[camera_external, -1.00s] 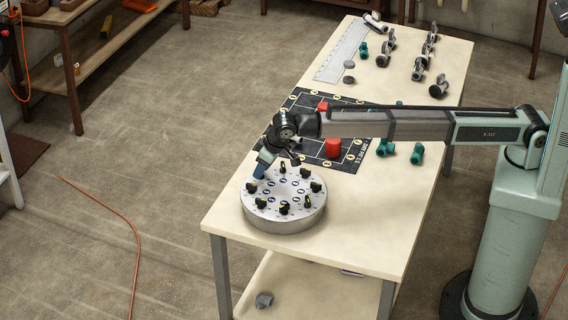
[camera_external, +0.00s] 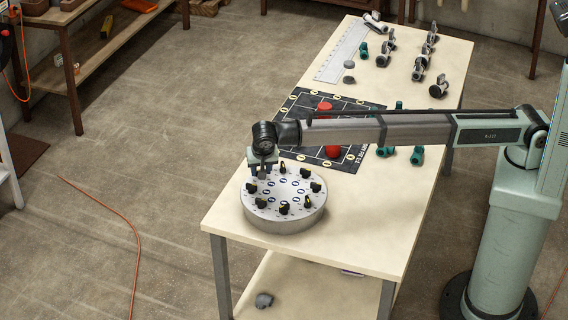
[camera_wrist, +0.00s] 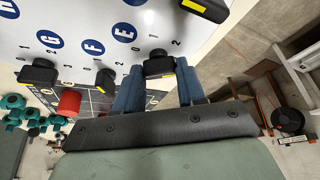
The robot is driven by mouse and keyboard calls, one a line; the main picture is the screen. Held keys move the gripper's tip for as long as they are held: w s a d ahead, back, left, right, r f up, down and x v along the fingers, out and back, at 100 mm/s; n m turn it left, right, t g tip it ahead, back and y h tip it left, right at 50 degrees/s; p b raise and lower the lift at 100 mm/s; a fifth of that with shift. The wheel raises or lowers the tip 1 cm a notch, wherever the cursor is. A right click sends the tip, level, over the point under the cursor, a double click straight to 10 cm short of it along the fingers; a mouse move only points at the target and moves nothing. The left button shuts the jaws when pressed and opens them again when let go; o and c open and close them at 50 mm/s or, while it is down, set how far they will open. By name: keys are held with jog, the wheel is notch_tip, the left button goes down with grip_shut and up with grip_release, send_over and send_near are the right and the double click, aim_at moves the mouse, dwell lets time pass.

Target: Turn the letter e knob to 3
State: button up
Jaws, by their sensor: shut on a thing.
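The dial plate (camera_external: 268,225) is a round grey disc with a white top near the table's left front corner. Black knobs with yellow marks ring it, with blue letter discs further in. In the wrist view the letter E disc (camera_wrist: 124,31) lies just inward of a black knob (camera_wrist: 158,65), with small numbers around it. My gripper (camera_wrist: 158,72) has its two blue fingers on either side of this E knob, shut on it. In the external view my gripper (camera_external: 263,169) is at the plate's far left rim and hides that knob.
Neighbouring knobs stand close: the F knob (camera_wrist: 107,80) on one side and the D knob (camera_wrist: 207,9) on the other. Behind the plate lies a black marked mat (camera_external: 290,107) with red cylinders (camera_external: 332,152). Teal fittings (camera_external: 417,155) are right of it. The table's front is clear.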

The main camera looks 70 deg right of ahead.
jog(key=m+g, duration=0.1)
jog(key=m, duration=0.3)
jog(key=shift+w+m+g, duration=0.15)
jog(key=shift+m+g, duration=0.25)
dwell(0.4)
jog(key=o, duration=1.1)
jog(key=shift+c, duration=0.2)
jog(key=v, duration=1.4)
jog(key=shift+a+f, duration=0.15)
jog(key=shift+a, duration=0.15)
jog(key=shift+c, duration=0.4)
